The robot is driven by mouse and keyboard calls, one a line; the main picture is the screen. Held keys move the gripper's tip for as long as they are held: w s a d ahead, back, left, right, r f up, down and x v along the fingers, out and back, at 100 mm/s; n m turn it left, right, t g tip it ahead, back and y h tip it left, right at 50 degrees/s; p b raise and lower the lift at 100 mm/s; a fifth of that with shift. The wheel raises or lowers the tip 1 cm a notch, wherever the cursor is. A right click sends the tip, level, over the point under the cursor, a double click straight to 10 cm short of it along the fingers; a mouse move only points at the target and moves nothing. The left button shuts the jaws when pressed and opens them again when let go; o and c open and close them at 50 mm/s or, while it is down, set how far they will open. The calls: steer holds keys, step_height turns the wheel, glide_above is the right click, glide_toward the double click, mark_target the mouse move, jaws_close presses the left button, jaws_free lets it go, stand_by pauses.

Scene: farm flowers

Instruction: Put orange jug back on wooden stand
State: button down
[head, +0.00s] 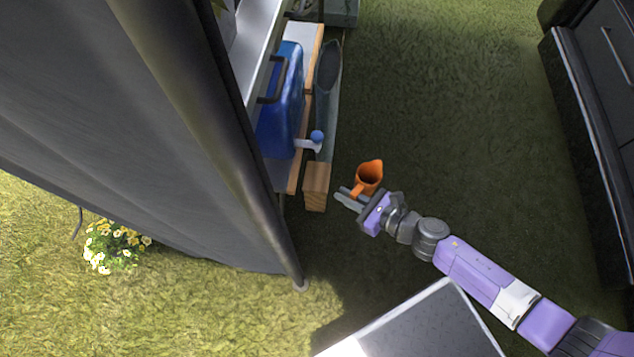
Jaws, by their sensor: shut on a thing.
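The orange jug (368,177) is held upright, its open mouth facing the camera, just right of the stand's near end. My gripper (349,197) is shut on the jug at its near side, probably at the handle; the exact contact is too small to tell. The wooden stand (317,186) is a low light-brown structure running away along the left, with its near end block close to the jug. A gap shows between jug and stand. The jug's height above the grass cannot be told.
A blue container (282,105) with a white and blue tap stands on the wooden shelf. A dark long object (328,85) lies beside it. A grey fabric wall and pole (262,170) stand left. Dark cabinets (602,110) stand right. Grass between is free. Yellow flowers (112,246) grow lower left.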

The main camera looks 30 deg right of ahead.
step_height(320, 180, down, 8)
steer(key=d+n+g+y+b, duration=0.1)
steer(key=d+n+y+b, duration=0.1)
steer(key=b, duration=0.6)
steer(key=r+b+x, duration=0.1)
steer(key=b+x, duration=0.1)
steer(key=x, duration=0.6)
steer(key=w+r+b+x, duration=0.1)
steer(key=r+b+x, duration=0.1)
steer(key=x, duration=0.7)
steer(key=shift+w+a+b, duration=0.3)
steer(key=shift+b, duration=0.55)
steer(key=shift+f, duration=0.2)
steer(key=shift+f, duration=0.1)
steer(key=c, duration=1.5)
jaws_free()
